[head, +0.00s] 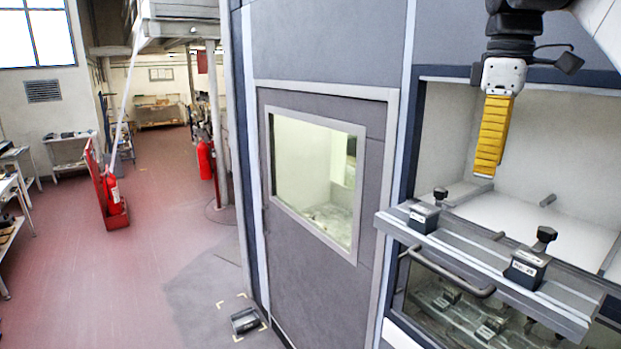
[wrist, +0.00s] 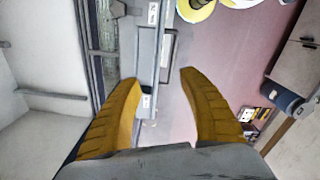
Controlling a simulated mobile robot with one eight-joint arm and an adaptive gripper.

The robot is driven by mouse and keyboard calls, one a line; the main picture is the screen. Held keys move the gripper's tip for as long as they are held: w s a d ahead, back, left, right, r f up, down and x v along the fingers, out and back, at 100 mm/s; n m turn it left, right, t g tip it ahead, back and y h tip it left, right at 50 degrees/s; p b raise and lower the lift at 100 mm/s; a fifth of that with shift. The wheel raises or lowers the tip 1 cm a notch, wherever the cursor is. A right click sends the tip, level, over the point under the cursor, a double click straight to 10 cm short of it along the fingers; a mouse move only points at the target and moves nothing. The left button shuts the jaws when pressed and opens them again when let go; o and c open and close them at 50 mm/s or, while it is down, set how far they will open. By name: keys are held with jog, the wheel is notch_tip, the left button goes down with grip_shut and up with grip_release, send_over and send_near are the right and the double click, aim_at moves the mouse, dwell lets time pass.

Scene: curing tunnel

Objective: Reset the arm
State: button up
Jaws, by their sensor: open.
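My gripper (head: 486,172) has yellow ribbed fingers and hangs pointing down at the right of the head view. It is in front of the open white bay (head: 560,125) and above the grey ledge (head: 465,243). In the wrist view its two fingers (wrist: 160,78) stand apart with nothing held between them. In the head view the fingers overlap, so the gap between them is hidden. The fingertips look clear of the ledge, though the exact distance cannot be told.
Black-knobbed clamps (head: 526,268) stand up from the ledge, with a bar handle (head: 440,270) below. A windowed grey door (head: 318,175) is left of the bay. A small dark box (head: 245,321) lies on the floor. The red floor (head: 120,260) farther left is mostly clear.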

jog(key=s+a+f+m+t, duration=0.25)
jog(key=s+f, duration=0.25)
jog(key=f, duration=0.6)
jog(key=s+a+f+m+t, duration=0.2)
jog(key=s+a+f+m, duration=0.25)
jog(key=f, duration=0.65)
jog(key=s+a+f+m+t, duration=0.3)
jog(key=s+f, duration=0.2)
jog(key=f, duration=0.6)
notch_tip(320, 180, down, 38)
jog(key=b, duration=3.8)
jog(key=shift+w, duration=0.3)
jog(key=shift+r+g, duration=0.1)
jog(key=shift+g, duration=0.15)
